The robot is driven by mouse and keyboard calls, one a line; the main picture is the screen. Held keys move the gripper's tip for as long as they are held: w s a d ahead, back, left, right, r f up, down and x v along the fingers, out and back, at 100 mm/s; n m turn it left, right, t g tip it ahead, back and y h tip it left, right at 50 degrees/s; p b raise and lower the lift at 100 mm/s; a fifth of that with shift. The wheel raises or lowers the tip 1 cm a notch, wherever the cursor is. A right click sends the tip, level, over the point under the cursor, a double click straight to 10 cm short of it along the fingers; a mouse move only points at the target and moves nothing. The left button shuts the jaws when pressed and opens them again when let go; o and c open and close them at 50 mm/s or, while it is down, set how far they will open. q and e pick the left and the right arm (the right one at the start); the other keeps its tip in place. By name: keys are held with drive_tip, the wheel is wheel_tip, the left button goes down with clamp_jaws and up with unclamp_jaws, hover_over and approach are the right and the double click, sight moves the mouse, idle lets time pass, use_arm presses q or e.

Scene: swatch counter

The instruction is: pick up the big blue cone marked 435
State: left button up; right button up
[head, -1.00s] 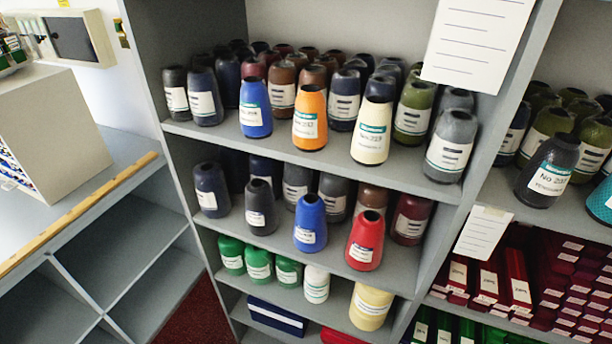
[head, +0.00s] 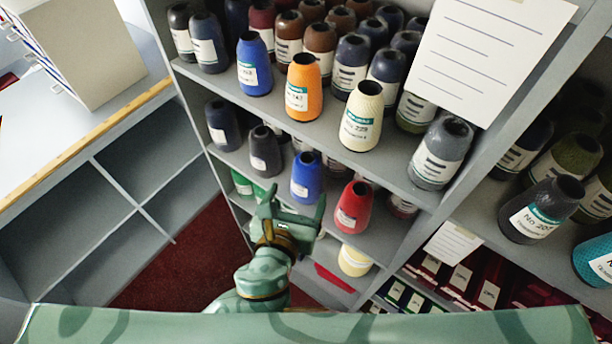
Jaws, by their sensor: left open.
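Two blue cones show in the head view. One blue cone (head: 254,66) stands upright on the upper shelf, left of an orange cone. The other blue cone (head: 307,172) stands upright on the middle shelf, left of a red cone. Both have white labels, but I cannot read 435 on either. My left gripper (head: 295,202) is open and empty, with its fingers up, in front of the middle shelf. In the picture it lies just below the middle-shelf blue cone and covers part of the shelf edge. I cannot tell whether it touches anything. My right gripper is out of view.
The orange cone (head: 303,84) and cream cone (head: 361,117) stand at the upper shelf's front. The red cone (head: 353,206) and a dark cone (head: 265,151) flank the middle-shelf blue cone. A white paper sheet (head: 492,52) hangs upper right. Empty cubbies (head: 75,235) lie left.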

use_arm(q)
approach(309, 159)
drive_tip(key=x, duration=0.4)
drive_tip(key=shift+w+d+f, duration=0.15)
drive_tip(key=shift+d, duration=0.3)
drive_tip(key=shift+w+a+f, duration=0.1)
drive_tip(key=shift+w, duration=0.35)
drive_tip(key=x, duration=0.4)
drive_tip(key=shift+w+a+f, duration=0.1)
drive_tip(key=shift+w+a, duration=0.05)
drive_tip(key=shift+w, duration=0.45)
drive_tip(key=shift+c, duration=0.3)
drive_tip(key=c, duration=1.5)
drive_tip(key=shift+c, duration=0.2)
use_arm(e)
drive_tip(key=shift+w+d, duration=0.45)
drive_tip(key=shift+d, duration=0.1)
